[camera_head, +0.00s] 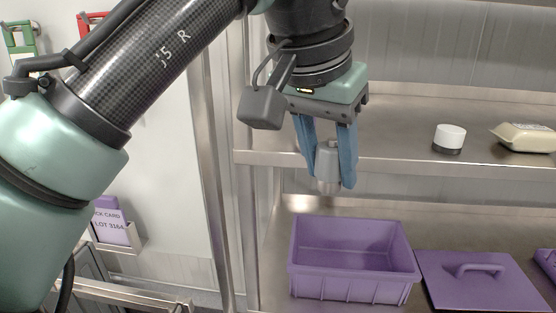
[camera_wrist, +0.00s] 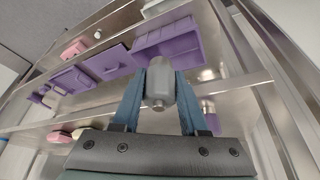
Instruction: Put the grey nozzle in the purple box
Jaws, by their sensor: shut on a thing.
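The grey nozzle (camera_head: 327,168) is held between the blue fingers of my gripper (camera_head: 330,180), which is shut on it. It also shows between the fingers in the wrist view (camera_wrist: 159,85). The nozzle hangs roughly upright, in the air above the purple box (camera_head: 352,292). The box stands open and looks empty on the lower steel shelf, just below the nozzle in the head view. It also shows beyond the fingers in the wrist view (camera_wrist: 168,45).
A purple lid with a handle (camera_head: 480,283) lies right of the box. The upper shelf carries a white and dark round jar (camera_head: 449,139) and a cream-coloured pack (camera_head: 527,137). That shelf's front edge (camera_head: 400,164) runs behind my gripper. A steel post (camera_head: 210,150) stands left.

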